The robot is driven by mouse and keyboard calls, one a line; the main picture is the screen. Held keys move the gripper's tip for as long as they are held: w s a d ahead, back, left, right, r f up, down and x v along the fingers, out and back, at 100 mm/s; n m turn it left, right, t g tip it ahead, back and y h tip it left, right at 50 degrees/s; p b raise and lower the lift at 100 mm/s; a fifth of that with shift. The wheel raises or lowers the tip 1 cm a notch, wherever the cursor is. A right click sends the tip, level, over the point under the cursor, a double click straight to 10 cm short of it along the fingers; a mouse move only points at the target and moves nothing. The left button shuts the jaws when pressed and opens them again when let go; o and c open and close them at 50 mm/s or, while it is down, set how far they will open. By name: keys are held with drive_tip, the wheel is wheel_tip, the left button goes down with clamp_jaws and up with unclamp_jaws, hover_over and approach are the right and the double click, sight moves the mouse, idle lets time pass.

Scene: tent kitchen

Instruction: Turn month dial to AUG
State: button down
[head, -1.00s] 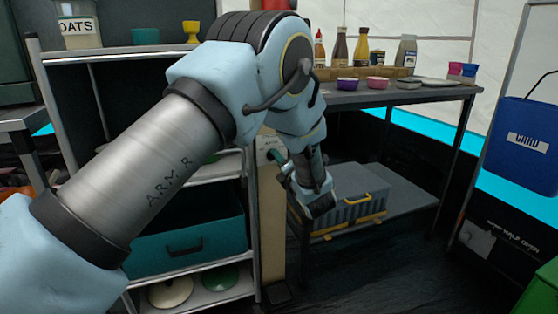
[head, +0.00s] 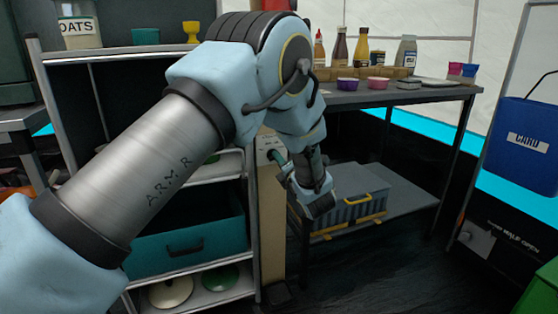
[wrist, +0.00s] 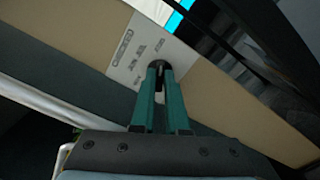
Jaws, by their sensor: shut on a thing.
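The month dial (wrist: 158,66) is a small dark round knob on a white label plate (wrist: 140,50) in the wrist view. The plate is fixed on a beige post and carries dark print, too small and tilted to read surely. The dial's pointer and setting are hidden by the fingers. My gripper (wrist: 160,74) has two teal fingers, close together and shut on the dial. In the head view my gripper (head: 275,158) is at the upper part of the beige post (head: 270,225), mostly hidden by my arm.
A metal shelf (head: 250,265) with a teal drawer (head: 190,245) stands left of the post. To the right, a table (head: 400,95) holds bottles and bowls, with a ribbed grey crate (head: 360,207) on its lower shelf. A blue bin (head: 525,130) hangs at the far right.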

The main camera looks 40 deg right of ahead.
drive_tip(key=m+p, duration=0.2)
drive_tip(key=m, duration=0.5)
drive_tip(key=m+p, duration=0.3)
drive_tip(key=m, duration=0.5)
drive_tip(key=m+p, duration=0.3)
drive_tip(key=m, duration=0.5)
drive_tip(key=shift+a+f, duration=0.15)
drive_tip(key=shift+f, duration=0.25)
drive_tip(key=shift+m, duration=0.3)
drive_tip(key=c, duration=0.9)
unclamp_jaws()
drive_tip(key=p+v, duration=0.1)
drive_tip(key=v, duration=0.9)
drive_tip(key=shift+s+a, duration=0.2)
drive_tip(key=shift+s, duration=0.15)
